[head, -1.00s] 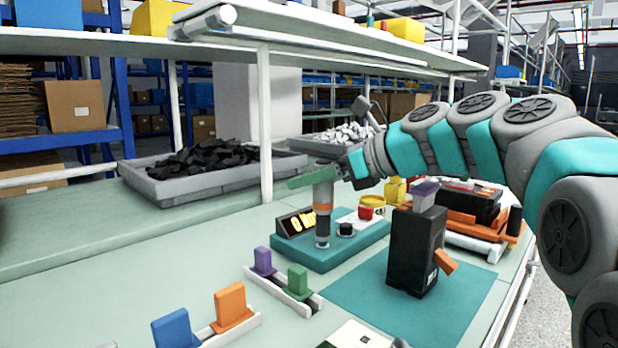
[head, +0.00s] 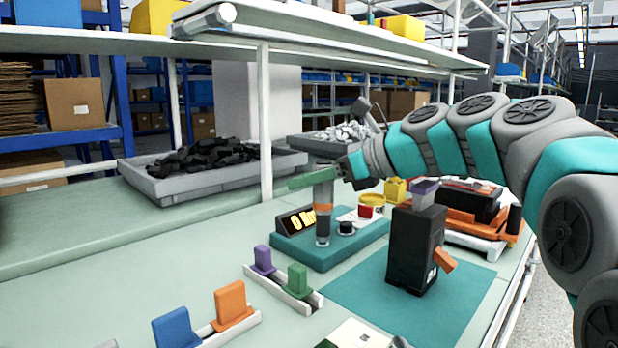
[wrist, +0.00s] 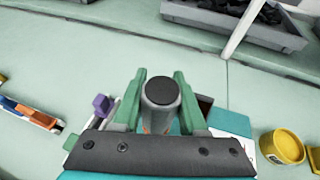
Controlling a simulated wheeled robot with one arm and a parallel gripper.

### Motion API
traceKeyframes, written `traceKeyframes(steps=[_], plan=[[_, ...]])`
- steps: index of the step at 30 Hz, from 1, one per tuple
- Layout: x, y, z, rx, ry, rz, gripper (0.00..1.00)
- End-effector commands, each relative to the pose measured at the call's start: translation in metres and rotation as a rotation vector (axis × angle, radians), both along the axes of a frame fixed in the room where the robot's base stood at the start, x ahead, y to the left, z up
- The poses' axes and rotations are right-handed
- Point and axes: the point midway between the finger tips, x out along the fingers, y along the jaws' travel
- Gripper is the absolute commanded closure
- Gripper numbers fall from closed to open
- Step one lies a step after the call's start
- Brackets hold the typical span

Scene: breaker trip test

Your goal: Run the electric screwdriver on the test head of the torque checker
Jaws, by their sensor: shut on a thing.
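The electric screwdriver (head: 323,212) is a grey upright cylinder with an orange band. My gripper (head: 318,180) is shut on its upper part. In the wrist view the dark round top of the screwdriver (wrist: 162,91) sits between my green fingers (wrist: 160,100). The torque checker (head: 349,250) is a teal base with a dark display (head: 296,220) showing yellow-orange digits, partly hidden by the screwdriver. The screwdriver's lower end stands over the checker, where the test head is hidden; I cannot tell whether they touch. A black knob and a red button are on the checker's right.
A black breaker-like box (head: 413,250) with an orange lever stands on a teal mat (head: 355,296). Coloured blocks (head: 230,305) stand in rails in front. A grey tray (head: 205,186) of black parts lies behind left. A shelf post (head: 265,125) rises behind the checker.

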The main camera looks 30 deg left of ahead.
Motion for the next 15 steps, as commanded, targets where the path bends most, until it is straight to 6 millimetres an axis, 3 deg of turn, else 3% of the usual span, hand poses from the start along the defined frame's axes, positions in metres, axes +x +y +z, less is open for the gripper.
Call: traceKeyframes(steps=[15], plan=[[-0.0001,0.0000,-0.0049,0.001,0.001,0.000,1.00]])
